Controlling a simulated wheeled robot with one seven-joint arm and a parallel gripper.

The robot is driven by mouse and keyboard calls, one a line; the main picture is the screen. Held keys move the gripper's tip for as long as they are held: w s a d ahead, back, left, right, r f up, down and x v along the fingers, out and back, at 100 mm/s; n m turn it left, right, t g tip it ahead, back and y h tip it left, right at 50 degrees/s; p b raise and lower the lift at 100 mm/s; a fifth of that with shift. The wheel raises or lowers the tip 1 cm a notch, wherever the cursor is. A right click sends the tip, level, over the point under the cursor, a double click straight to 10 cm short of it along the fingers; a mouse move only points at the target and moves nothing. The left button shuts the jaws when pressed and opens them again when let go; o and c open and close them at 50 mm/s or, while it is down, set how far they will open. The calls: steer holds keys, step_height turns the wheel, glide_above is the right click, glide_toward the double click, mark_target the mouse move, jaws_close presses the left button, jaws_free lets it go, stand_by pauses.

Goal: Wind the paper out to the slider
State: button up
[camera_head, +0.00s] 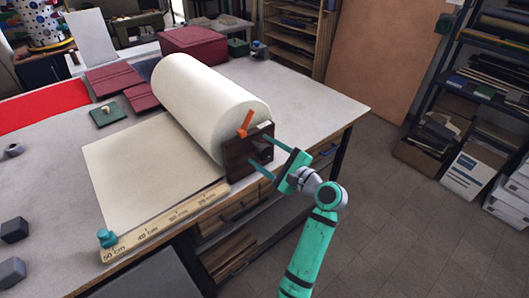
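A large cream paper roll (208,100) lies on the table in a dark wooden holder (236,158). An orange crank handle (246,123) sticks up at the roll's near right end. A flat sheet of paper (140,170) runs left from the roll. A pale ruler (165,221) marked in cm lies along its front edge. The teal slider (106,239) sits at the ruler's 50 cm end. The sheet's left edge looks close to the slider; the exact gap is unclear. My gripper (261,153) is open beside the holder's right side, its fingers apart, below the crank's upright part.
Dark grey blocks (14,230) stand at the left. The table's right end (325,105) is clear.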

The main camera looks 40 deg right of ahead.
steer(key=shift+s, duration=0.15)
steer(key=s, duration=1)
steer(key=shift+s+r, duration=0.3)
steer(key=shift+s, duration=0.1)
steer(key=shift+w, duration=0.1)
